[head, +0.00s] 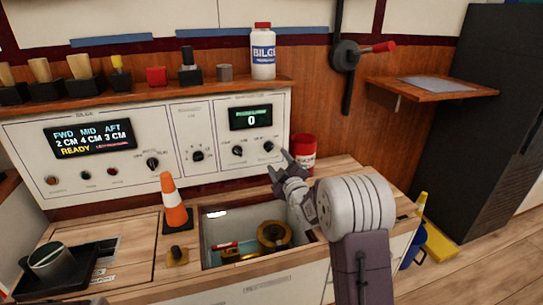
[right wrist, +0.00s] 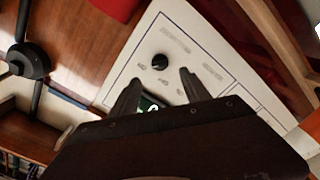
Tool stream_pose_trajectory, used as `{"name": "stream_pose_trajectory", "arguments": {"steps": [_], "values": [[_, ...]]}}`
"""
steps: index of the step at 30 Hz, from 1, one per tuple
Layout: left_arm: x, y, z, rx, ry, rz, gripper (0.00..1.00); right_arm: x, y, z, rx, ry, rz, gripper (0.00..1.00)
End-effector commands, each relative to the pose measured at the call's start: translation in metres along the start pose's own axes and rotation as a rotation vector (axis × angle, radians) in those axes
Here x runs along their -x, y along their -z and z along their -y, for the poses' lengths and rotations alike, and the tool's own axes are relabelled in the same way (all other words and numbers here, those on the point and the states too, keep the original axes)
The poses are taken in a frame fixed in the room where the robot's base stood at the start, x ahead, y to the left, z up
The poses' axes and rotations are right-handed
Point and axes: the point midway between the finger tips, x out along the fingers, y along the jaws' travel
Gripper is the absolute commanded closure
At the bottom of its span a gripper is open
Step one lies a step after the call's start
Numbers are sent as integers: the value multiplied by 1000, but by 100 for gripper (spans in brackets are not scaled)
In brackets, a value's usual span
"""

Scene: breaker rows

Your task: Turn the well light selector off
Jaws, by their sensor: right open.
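The white control panel (head: 220,128) has several black rotary selectors; their labels are too small to read, so I cannot tell which is the well light selector. One selector (head: 268,146) is at the panel's right end, below a display reading 0. Beside it on the left is another selector (head: 237,151), and further left are selectors (head: 197,156) and (head: 152,163). My right gripper (head: 279,163) is open and empty, just in front of the right-end selector. In the right wrist view a black knob (right wrist: 160,62) lies beyond and between the fingertips (right wrist: 160,76), apart from them. My left gripper is not seen.
An orange cone (head: 174,205) stands on the counter beside an open well (head: 217,240) holding a brass-coloured round part. A red can (head: 303,151) stands close to my right gripper. A wall lever (head: 347,55) and small shelf (head: 432,90) are at the right.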

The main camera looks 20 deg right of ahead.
Motion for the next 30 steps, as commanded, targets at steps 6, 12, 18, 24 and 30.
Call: {"name": "stream_pose_trajectory", "arguments": {"steps": [6,12,18,24,30], "values": [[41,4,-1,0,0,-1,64,-42,4,-4,0,2,1,45],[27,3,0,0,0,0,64,-72,-1,3,0,0,-1,45],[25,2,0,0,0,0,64,-82,0,1,0,0,0,45],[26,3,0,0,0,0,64,-82,0,0,0,1,0,48],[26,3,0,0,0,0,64,-81,0,0,0,1,0,100]]}}
